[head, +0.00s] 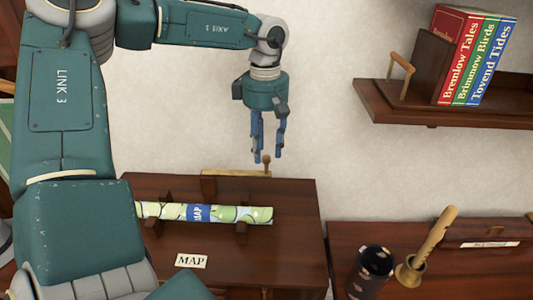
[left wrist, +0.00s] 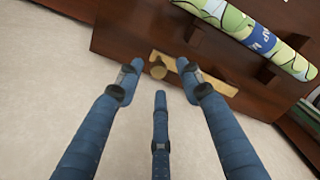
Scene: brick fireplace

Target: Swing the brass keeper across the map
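The rolled map (head: 225,213), green and white with a blue MAP band, lies in dark wooden cradles on the wooden desk; part of it shows in the left wrist view (left wrist: 230,22). The brass keeper (head: 228,173) is a flat bar with a round knob at the desk's wall-side edge, beyond the map and not across it. It also shows in the left wrist view (left wrist: 212,82). My left gripper (head: 268,156) points down at the keeper's knob end, its three blue fingers (left wrist: 160,80) spread and empty. The knob appears between the fingertips; contact cannot be told. My right gripper is not visible.
At right, another wooden surface (head: 345,240) holds a dark patterned pot (head: 370,272) and a wooden stick in a brass holder (head: 411,271). A shelf (head: 450,115) with three books (head: 475,60) hangs upper right.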

